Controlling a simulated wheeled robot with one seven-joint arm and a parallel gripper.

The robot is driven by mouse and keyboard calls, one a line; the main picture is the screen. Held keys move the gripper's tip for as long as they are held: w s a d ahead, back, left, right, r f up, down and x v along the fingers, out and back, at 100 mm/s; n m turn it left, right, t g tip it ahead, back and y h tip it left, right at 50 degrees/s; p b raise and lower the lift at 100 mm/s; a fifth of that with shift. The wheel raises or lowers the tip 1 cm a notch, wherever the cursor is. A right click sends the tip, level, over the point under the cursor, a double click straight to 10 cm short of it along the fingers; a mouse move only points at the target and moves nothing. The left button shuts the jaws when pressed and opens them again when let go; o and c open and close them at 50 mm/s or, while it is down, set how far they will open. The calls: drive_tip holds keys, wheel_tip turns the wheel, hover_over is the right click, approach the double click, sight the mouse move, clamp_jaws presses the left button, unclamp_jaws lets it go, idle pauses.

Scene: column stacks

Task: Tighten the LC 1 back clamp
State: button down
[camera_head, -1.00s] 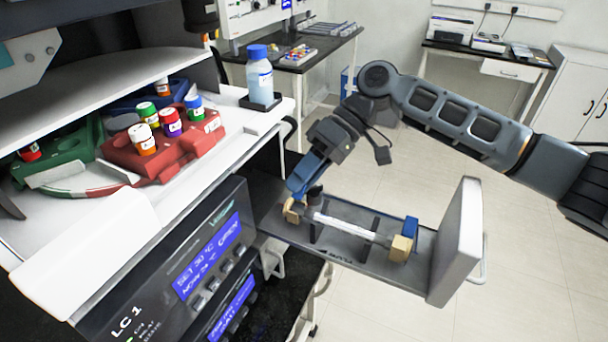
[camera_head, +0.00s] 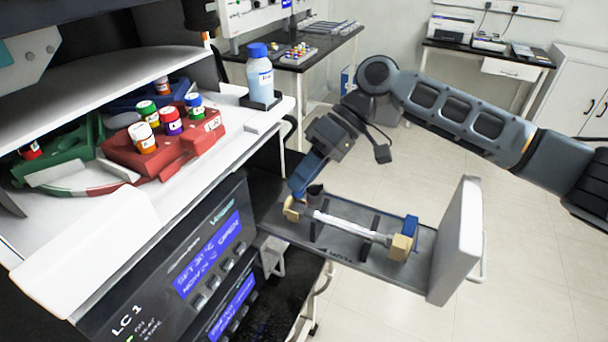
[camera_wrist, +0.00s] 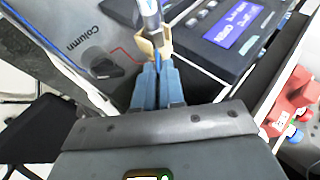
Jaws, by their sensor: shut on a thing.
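The LC 1 unit (camera_head: 130,318) has its column drawer (camera_head: 345,252) pulled open to the right. A white column (camera_head: 348,228) lies along the drawer between two tan end fittings. The back fitting (camera_head: 291,209) is at the drawer's left end, next to the unit. The front fitting (camera_head: 401,248), with a blue lever (camera_head: 410,228), is near the drawer's front panel (camera_head: 461,240). My gripper (camera_head: 297,192) is at the back fitting. In the wrist view, my blue gripper fingers (camera_wrist: 157,70) are close together at the tan fitting (camera_wrist: 155,46), at the column's end. The fingers hide the back clamp's lever.
A red vial rack (camera_head: 165,150) with several capped vials stands on the white top of the unit, beside a green rack (camera_head: 65,155). A blue-capped bottle (camera_head: 260,78) stands in a black tray at the top's right edge. Open floor lies right of the drawer.

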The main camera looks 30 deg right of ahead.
sight(289, 211)
drive_tip(key=t+h, duration=0.1)
drive_tip(key=s+a+r+n+h, duration=0.1)
drive_tip(key=h, duration=0.1)
drive_tip(key=shift+a+r+t, duration=0.1)
drive_tip(key=shift+a+t, duration=0.1)
drive_tip(key=shift+t, duration=0.2)
drive_tip(key=a+t+h, duration=0.1)
drive_tip(key=s+a+t+h, duration=0.1)
drive_tip(key=h, duration=0.1)
drive_tip(key=shift+s+r+n+t, duration=0.2)
drive_tip(key=shift+n+t, duration=0.1)
drive_tip(key=shift+n, duration=0.1)
drive_tip(key=h, duration=0.1)
drive_tip(key=a+t+h, duration=0.1)
drive_tip(key=shift+s+f+n+h, duration=0.1)
drive_tip(key=shift+s+n+h, duration=0.2)
drive_tip(key=shift+s, duration=0.1)
drive_tip(key=shift+s+a+f+n+t+h, duration=0.2)
drive_tip(key=shift+a+t+h, duration=0.1)
drive_tip(key=shift+t+h, duration=0.15)
drive_tip(key=shift+s+a+f+n+t+h, duration=0.15)
drive_tip(key=shift+a+t+h, duration=0.1)
drive_tip(key=shift+t+h, duration=0.2)
drive_tip(key=shift+s+a+f+n+t+h, duration=0.2)
drive_tip(key=shift+a+f+t+h, duration=0.05)
drive_tip(key=shift+t+h, duration=0.4)
drive_tip(key=shift+s+a+f+n+t+h, duration=0.15)
drive_tip(key=shift+s+a+f+t+h, duration=0.1)
drive_tip(key=shift+t+h, duration=0.4)
